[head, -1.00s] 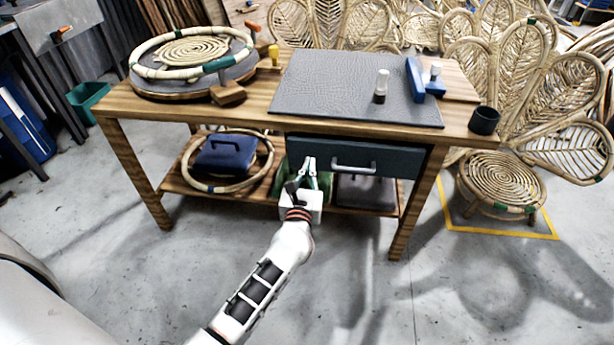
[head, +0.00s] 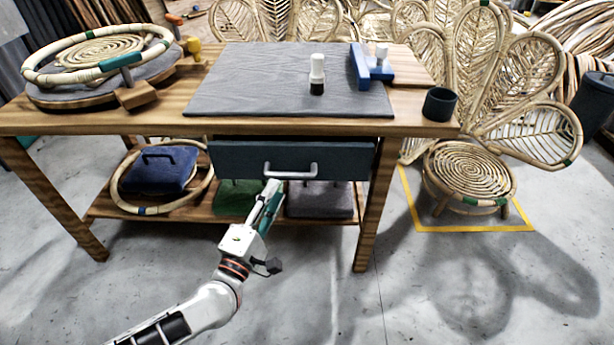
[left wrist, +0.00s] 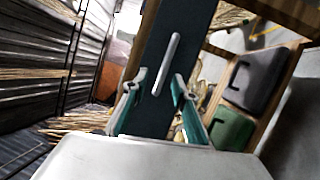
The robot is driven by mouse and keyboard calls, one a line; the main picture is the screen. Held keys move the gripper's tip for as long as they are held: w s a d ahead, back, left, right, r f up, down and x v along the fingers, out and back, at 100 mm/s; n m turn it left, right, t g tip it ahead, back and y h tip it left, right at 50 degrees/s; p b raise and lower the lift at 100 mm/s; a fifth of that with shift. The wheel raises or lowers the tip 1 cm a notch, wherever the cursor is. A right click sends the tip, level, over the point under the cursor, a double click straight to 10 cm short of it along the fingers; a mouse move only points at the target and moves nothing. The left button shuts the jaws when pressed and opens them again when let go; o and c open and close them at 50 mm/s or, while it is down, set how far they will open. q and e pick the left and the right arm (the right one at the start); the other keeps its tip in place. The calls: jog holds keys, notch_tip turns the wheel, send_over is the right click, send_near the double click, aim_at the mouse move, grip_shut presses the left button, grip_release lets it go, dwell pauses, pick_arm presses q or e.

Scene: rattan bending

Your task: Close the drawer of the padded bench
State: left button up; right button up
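The padded bench (head: 160,113) is a wooden table with a grey pad (head: 260,85) on top. Its dark blue-grey drawer (head: 240,160) sits under the top, with a dark gap above the front; how far it stands out is hard to tell. A light bar handle (head: 290,173) is on the front and also shows in the left wrist view (left wrist: 167,60). My left gripper (head: 273,188) is just below and left of the handle in the head view. My right gripper is not in view.
A rattan ring (head: 45,75) lies on the left of the bench top. A white-capped bottle (head: 317,75), a blue tool (head: 360,68) and a dark cup (head: 439,105) stand at the right. Blue, green and grey padded cases are on the lower shelf (head: 110,212). The floor in front is clear.

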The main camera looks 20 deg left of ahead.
aim_at(290, 173)
pick_arm(q)
jog(key=shift+w+d+r+m+h+b, duration=0.1)
jog(key=shift+w+d+m+b, duration=0.25)
jog(key=shift+w, duration=0.9)
jog(key=shift+w+d+r+m+h+b, duration=0.15)
jog(key=shift+w+m, duration=0.3)
jog(key=shift+w, duration=0.85)
jog(key=shift+w+d+f+m+h+b, duration=0.1)
jog(key=shift+w+d+m+b, duration=0.25)
jog(key=shift+w, duration=0.9)
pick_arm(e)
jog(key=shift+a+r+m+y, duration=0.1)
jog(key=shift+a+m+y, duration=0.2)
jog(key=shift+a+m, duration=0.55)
pick_arm(q)
jog(key=shift+a, duration=0.15)
grip_shut()
